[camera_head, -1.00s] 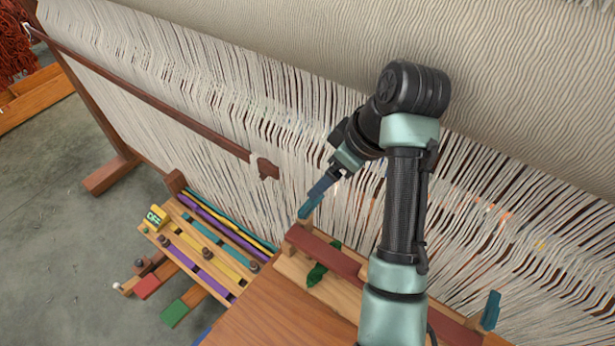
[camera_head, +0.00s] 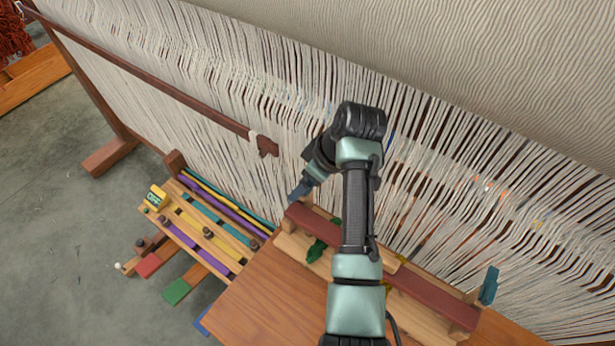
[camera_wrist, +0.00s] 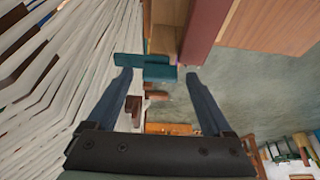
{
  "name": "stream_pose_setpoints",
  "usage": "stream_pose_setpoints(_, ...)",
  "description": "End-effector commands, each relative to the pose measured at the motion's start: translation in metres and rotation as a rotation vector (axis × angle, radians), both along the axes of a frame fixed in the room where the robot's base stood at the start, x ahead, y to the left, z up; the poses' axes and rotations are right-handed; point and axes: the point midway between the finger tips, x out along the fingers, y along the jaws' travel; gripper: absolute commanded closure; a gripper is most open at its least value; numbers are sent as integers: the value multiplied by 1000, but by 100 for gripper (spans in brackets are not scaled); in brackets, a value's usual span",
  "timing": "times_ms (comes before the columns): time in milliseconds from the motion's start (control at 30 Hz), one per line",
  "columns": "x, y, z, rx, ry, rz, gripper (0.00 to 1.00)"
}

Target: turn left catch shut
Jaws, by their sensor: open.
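The left catch is a teal bar (camera_wrist: 147,68) at the end of the wooden box in the wrist view. It lies across the space between my fingertips, by the box's corner. In the head view my fingers cover most or all of it. My gripper (camera_wrist: 160,76) is open, its two blue fingers on either side of the catch; I cannot tell whether they touch it. In the head view my gripper (camera_head: 299,190) is at the left end of the long box with the dark red bar (camera_head: 420,299). The right catch (camera_head: 488,286) is teal and sticks up at the box's far right end.
White hanging threads (camera_head: 210,80) run close behind the box and along the left of the wrist view. A slatted wooden rack (camera_head: 200,235) with coloured strips stands left of the brown tabletop (camera_head: 265,300). A green skein (camera_head: 318,250) lies by the box. Grey floor is open at left.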

Motion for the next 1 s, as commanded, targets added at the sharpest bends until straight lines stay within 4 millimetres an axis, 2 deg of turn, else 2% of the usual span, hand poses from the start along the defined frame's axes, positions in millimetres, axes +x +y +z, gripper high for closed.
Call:
stream_pose_setpoints(200, 0, 0, 0, 0, 0, 0, 15)
stream_pose_setpoints(233, 0, 0, 0, 0, 0, 0, 19)
stream_pose_setpoints(600, 0, 0, 0, 0, 0, 0, 85)
stream_pose_setpoints(700, 0, 0, 0, 0, 0, 0, 100)
stream_pose_setpoints(1000, 0, 0, 2, 0, 0, -43, 100)
